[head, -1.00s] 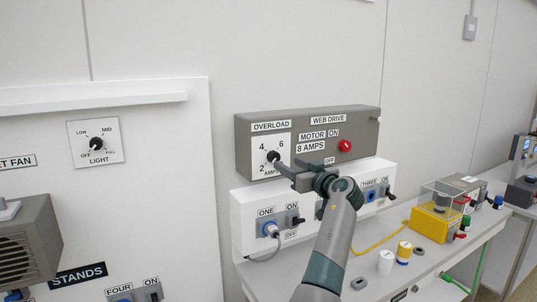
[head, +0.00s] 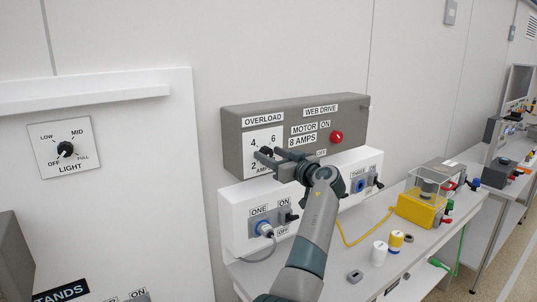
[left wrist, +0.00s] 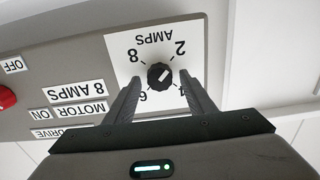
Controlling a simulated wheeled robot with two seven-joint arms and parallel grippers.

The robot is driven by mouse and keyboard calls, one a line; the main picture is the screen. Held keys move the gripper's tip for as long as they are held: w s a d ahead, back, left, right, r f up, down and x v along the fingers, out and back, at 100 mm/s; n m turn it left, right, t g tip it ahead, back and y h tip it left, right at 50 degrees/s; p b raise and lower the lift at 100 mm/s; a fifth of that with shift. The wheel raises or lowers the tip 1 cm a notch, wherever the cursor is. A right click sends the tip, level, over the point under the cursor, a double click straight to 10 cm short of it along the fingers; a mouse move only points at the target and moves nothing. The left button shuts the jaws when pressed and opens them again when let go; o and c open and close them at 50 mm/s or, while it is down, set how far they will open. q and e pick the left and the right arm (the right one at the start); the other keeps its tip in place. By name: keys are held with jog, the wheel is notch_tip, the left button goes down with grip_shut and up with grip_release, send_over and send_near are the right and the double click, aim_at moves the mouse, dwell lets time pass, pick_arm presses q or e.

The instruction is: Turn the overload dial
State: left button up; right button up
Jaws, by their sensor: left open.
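The overload dial (left wrist: 160,76) is a black round knob on a white square plate marked 2, 4, 6, 8 and AMPS, upside down in the left wrist view. Its light pointer mark is small and seems to slant toward the 2 side. In the head view the dial (head: 266,150) is partly hidden by my fingers. My left gripper (left wrist: 160,80) is open, with one fingertip on each side of the knob and a gap showing on both sides. In the head view the left gripper (head: 266,157) reaches the plate from the right. My right gripper is not in view.
The grey web drive box (head: 350,110) carries a red motor button (head: 336,137). Below it is a white box with sockets and switches (head: 232,222). A bench with a yellow device (head: 418,212) and small cylinders lies right. A light dial (head: 66,149) is on the left panel.

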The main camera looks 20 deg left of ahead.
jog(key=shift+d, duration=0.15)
pick_arm(q)
jog(key=shift+c, duration=0.9)
jog(key=c, duration=0.9)
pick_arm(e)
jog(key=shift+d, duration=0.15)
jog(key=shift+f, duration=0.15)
